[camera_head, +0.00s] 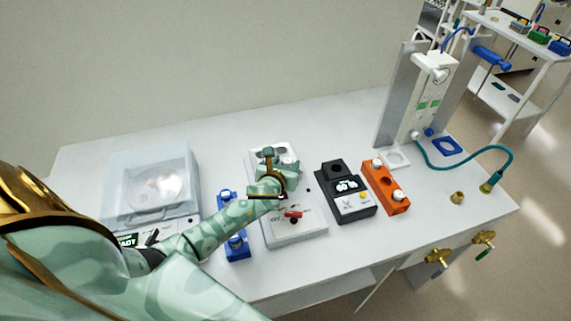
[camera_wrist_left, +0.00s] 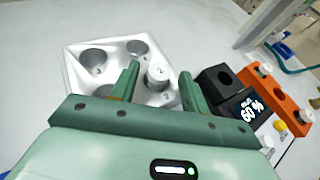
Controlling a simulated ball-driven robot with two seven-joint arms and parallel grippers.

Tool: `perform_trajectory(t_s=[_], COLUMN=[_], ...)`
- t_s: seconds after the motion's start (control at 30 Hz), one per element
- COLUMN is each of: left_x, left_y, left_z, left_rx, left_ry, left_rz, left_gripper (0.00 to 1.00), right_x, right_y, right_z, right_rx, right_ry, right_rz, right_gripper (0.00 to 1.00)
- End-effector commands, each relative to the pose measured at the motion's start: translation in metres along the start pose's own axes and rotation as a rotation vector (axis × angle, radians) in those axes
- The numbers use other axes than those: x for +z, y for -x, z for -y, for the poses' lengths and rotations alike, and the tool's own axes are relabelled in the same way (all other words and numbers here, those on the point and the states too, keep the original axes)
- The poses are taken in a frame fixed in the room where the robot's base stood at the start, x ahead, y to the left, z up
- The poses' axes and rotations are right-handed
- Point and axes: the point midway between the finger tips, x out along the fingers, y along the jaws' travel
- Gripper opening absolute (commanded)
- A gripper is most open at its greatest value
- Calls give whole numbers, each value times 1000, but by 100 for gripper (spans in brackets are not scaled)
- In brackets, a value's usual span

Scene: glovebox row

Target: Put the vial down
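My right gripper is not in view.
A black device (camera_head: 345,190) with a display and an orange rack (camera_head: 385,187) with white-topped vials stand to the right. A blue rack (camera_head: 236,246) is at the left, beside a clear-covered box (camera_head: 152,185). The bench front right is mostly clear.

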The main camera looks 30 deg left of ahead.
Motion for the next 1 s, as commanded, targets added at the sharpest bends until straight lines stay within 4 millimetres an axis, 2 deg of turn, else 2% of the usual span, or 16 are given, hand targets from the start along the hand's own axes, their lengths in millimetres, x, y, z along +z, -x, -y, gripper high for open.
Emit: perform_trajectory(t_s=[0.27, 0.37, 0.7, 0.83, 1.0], left_x=[3, 4, 4, 3, 3], left_y=[5, 22, 98, 115, 122], left_z=[0, 0, 0, 0, 0], left_rx=[0, -2, -1, 0, 0], left_ry=[-1, -1, -1, 0, 1], left_rz=[-1, -1, 0, 0, 1], left_gripper=[46, 46, 46, 46, 46], right_x=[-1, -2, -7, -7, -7], right_y=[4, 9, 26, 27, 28], right_z=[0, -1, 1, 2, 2], right_rx=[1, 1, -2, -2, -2], right_ry=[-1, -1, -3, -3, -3], right_rz=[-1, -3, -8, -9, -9], right_gripper=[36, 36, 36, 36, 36])
